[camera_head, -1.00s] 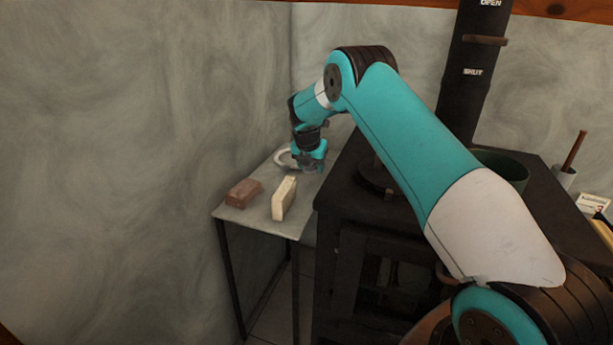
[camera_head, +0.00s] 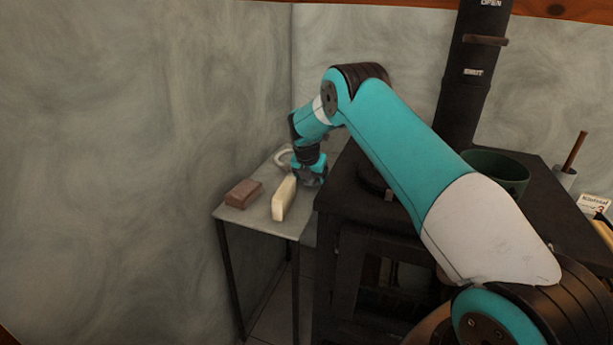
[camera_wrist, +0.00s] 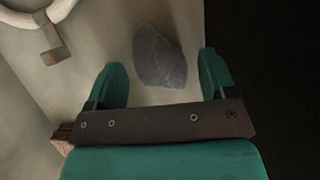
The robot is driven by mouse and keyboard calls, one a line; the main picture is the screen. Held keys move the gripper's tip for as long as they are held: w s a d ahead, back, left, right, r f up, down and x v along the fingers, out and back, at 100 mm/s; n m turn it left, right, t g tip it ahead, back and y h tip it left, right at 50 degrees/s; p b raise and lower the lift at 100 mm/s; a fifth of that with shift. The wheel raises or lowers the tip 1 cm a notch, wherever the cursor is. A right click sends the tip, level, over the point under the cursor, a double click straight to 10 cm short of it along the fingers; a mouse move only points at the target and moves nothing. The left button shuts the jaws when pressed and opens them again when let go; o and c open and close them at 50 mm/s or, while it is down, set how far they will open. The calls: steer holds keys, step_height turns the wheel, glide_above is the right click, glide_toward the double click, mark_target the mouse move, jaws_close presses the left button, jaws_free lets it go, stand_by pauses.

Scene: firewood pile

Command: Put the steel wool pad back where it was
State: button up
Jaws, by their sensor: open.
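The steel wool pad (camera_wrist: 160,57) is a grey, rough, rounded lump lying on the pale side table. In the wrist view it sits just beyond and between the two teal fingertips, nearer the middle. My gripper (camera_wrist: 163,78) is open and empty, and neither finger visibly touches the pad. In the head view my gripper (camera_head: 310,179) hangs low over the back right part of the side table (camera_head: 262,222), close to the stove. The pad is hidden there behind my gripper.
A pale ring with a metal fitting (camera_wrist: 52,22) lies at the back. The black stove (camera_head: 345,198) borders the table on the right, and a wall on the left.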

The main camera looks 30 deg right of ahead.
steer(key=v, duration=1.3)
steer(key=s+a+r+m+y, duration=0.3)
steer(key=s+a+r+m, duration=0.4)
steer(key=s+a, duration=0.4)
steer(key=s+a+r+m+g+y, duration=0.1)
steer(key=s+a+m, duration=0.3)
steer(key=s, duration=0.6)
steer(key=s+a+r+m+g+y, duration=0.1)
steer(key=s+a, duration=0.4)
steer(key=s, duration=0.5)
steer(key=s+a+r+m+y, duration=0.2)
steer(key=s+a+m, duration=0.3)
steer(key=s, duration=0.5)
steer(key=shift+s+r+m+g+y+p, duration=0.4)
steer(key=shift+r+m, duration=0.15)
steer(key=shift+m, duration=0.25)
